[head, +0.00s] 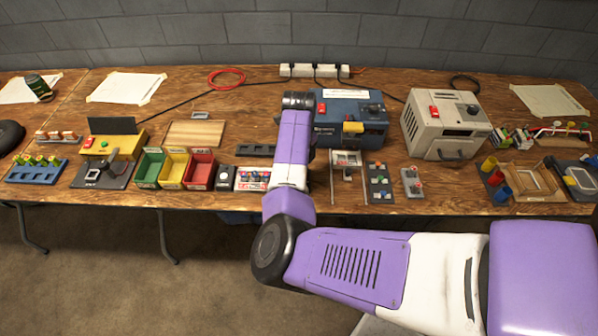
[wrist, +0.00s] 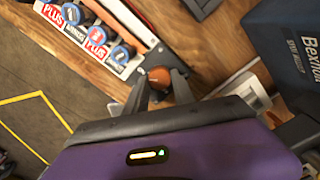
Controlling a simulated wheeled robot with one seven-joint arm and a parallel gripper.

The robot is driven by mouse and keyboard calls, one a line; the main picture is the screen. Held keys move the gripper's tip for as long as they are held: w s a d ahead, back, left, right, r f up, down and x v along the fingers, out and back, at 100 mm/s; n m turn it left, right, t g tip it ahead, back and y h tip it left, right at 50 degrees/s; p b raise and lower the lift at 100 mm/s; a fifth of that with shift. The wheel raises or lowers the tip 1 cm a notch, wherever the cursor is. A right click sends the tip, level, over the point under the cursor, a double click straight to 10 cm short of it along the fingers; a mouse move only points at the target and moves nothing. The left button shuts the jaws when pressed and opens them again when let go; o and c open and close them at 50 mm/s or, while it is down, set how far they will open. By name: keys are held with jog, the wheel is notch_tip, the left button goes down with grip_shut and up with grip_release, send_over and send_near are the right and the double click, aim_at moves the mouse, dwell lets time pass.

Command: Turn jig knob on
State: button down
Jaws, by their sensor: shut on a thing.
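My gripper (wrist: 160,84) shows in the wrist view with its two fingers closed around a small round orange-brown piece (wrist: 159,75). I cannot tell for sure whether this piece is the jig knob; what it is fixed to is hidden. In the head view my arm covers the gripper and this piece. They are just right of the battery tray (head: 252,187), whose PLUS and MINUS labels (wrist: 97,38) show in the wrist view. A yellow stand with a dark panel (head: 128,143) and a red switch sits at the left of the bench in the head view.
A blue machine (head: 368,135) stands right of my arm; its side also shows in the wrist view (wrist: 287,45). A pale grey machine (head: 445,123) is further right. Green, yellow and red bins (head: 174,171) stand left. The bench front edge (head: 230,207) is close.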

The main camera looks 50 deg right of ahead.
jog(key=shift+m, duration=0.7)
jog(key=c, duration=1.1)
grip_release()
jog(key=shift+o, duration=0.2)
jog(key=shift+r, duration=0.1)
notch_tip(320, 180, up, 8)
jog(key=shift+f+b, duration=0.1)
jog(key=shift+b, duration=0.35)
